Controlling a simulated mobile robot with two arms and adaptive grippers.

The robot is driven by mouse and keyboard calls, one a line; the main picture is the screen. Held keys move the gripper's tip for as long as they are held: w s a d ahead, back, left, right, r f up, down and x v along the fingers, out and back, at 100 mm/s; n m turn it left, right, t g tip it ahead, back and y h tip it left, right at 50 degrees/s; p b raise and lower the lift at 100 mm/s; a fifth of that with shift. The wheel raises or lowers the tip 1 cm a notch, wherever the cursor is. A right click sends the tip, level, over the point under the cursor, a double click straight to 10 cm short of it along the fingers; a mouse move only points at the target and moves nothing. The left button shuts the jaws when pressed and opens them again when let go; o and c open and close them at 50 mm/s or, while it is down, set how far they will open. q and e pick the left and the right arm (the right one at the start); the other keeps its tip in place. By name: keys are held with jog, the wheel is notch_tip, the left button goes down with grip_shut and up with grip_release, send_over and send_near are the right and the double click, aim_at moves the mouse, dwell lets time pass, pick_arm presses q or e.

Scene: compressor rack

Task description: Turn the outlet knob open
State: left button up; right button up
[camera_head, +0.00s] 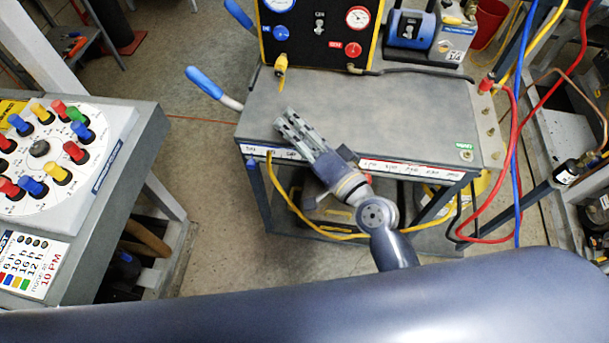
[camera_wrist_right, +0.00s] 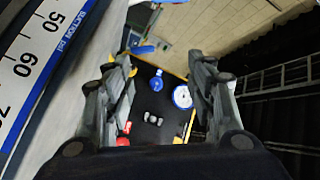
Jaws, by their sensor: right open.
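A black gauge panel (camera_head: 318,55) with a yellow frame stands at the back of a grey cart. It carries a blue knob (camera_head: 281,32) at left and a red knob (camera_head: 353,50) at right; I cannot read which is the outlet knob. In the right wrist view the blue knob (camera_wrist_right: 157,82) and red knob (camera_wrist_right: 124,141) show between and beside the fingers. My right gripper (camera_head: 287,122) is open and empty above the cart top, in front of the panel and apart from it. My left gripper is not in view.
The cart top (camera_head: 400,110) is mostly clear. A blue-handled lever (camera_head: 205,83) sticks out at its left. A blue device (camera_head: 410,27) stands right of the panel. Red and blue hoses (camera_head: 517,130) hang at right. A board with coloured pegs (camera_head: 50,150) is at left.

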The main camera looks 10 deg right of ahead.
jog(key=s+f+n+g+h+p, duration=0.1)
jog(key=s+f+n+g, duration=0.3)
jog(key=f, duration=0.8)
jog(key=shift+s+d+f+g, duration=0.2)
jog(key=shift+s+d+g, duration=0.05)
jog(key=shift+d+g, duration=0.15)
jog(key=s+d+f+g+h, duration=0.2)
jog(key=s+d+f, duration=0.15)
jog(key=f, duration=0.65)
jog(key=s+d+f+n+g+h, duration=0.1)
jog(key=s+d+f, duration=0.1)
jog(key=s+f, duration=0.5)
jog(key=s+d+f+g+h, duration=0.2)
jog(key=d+f, duration=0.1)
jog(key=f, duration=0.9)
jog(key=s+d+f+n+g+h, duration=0.1)
jog(key=s+d+f, duration=0.2)
jog(key=s, duration=0.5)
jog(key=s+d+f+n+g+h, duration=0.1)
jog(key=s+d+f+g, duration=0.1)
jog(key=s+f, duration=0.4)
jog(key=s+d+f+n+g, duration=0.1)
jog(key=s+d+f, duration=0.3)
jog(key=s, duration=0.6)
jog(key=shift+d+f+g+h, duration=0.4)
jog(key=shift+f+g, duration=0.1)
jog(key=shift+f, duration=0.1)
